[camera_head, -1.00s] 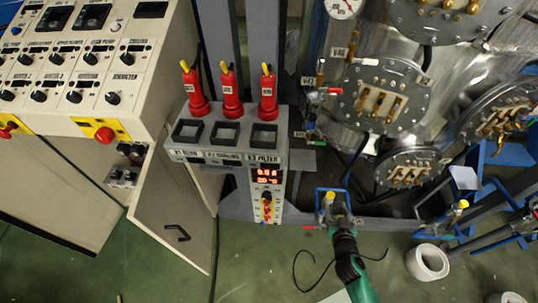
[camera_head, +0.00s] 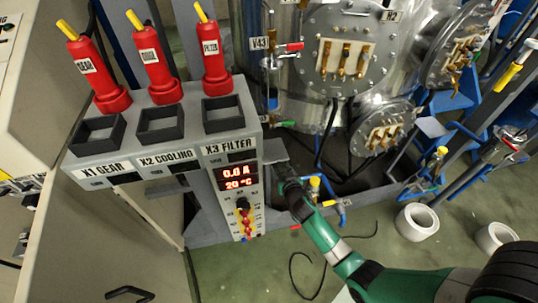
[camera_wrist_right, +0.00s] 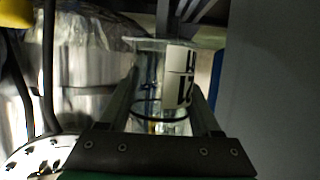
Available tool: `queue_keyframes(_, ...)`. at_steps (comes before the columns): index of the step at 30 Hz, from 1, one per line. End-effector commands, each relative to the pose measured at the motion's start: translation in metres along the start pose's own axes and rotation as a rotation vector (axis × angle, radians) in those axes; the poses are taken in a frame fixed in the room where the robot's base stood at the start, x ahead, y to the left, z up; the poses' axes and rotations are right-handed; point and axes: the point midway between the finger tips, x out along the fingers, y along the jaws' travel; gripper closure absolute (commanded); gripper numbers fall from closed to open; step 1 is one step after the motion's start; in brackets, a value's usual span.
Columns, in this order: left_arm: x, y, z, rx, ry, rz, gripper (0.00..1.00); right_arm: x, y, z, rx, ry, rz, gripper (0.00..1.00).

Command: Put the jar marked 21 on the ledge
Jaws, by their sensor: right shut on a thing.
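My right gripper (camera_head: 284,172) is beside the right side of the grey control box, at a small grey ledge (camera_head: 273,150). In the right wrist view its fingers are shut on a clear glass jar (camera_wrist_right: 148,88). The jar carries a white label (camera_wrist_right: 180,78) with dark sideways digits, partly cut off by the finger; they look like 21. In the head view I cannot make out the jar, so I cannot tell whether it touches the ledge. My left gripper is not in view.
The control box (camera_head: 160,185) has three red plugs standing behind empty square frames. A metal vessel with flanges (camera_head: 340,60) stands behind my right gripper. Thin pipes and a valve (camera_head: 272,95) rise close to the ledge. White rolls (camera_head: 417,222) lie on the green floor.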

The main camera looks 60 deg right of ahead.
Motion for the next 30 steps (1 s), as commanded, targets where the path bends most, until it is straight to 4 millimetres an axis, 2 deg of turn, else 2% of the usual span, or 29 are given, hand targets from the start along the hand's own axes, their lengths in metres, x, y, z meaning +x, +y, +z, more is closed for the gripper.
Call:
queue_keyframes(2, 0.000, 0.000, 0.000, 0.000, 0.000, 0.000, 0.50, 0.003, 0.000, -0.002, 0.001, 0.001, 0.000, 1.00)
queue_keyframes(5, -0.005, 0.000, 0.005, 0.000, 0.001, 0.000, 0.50, 0.019, 0.001, -0.008, 0.001, 0.003, 0.002, 1.00)
queue_keyframes(12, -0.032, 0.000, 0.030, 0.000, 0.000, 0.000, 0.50, 0.089, 0.000, -0.030, 0.001, 0.004, 0.001, 1.00)
queue_keyframes(16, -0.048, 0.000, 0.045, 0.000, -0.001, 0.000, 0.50, 0.120, 0.000, -0.043, 0.001, 0.003, 0.000, 1.00)
queue_keyframes(20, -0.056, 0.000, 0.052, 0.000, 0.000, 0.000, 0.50, 0.135, 0.000, -0.052, 0.000, 0.002, 0.000, 1.00)
queue_keyframes(26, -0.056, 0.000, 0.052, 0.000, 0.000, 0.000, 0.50, 0.138, 0.000, -0.057, 0.000, 0.000, 0.000, 1.00)
queue_keyframes(30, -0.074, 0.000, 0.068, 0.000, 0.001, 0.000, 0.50, 0.155, 0.000, -0.056, 0.000, 0.003, 0.000, 1.00)
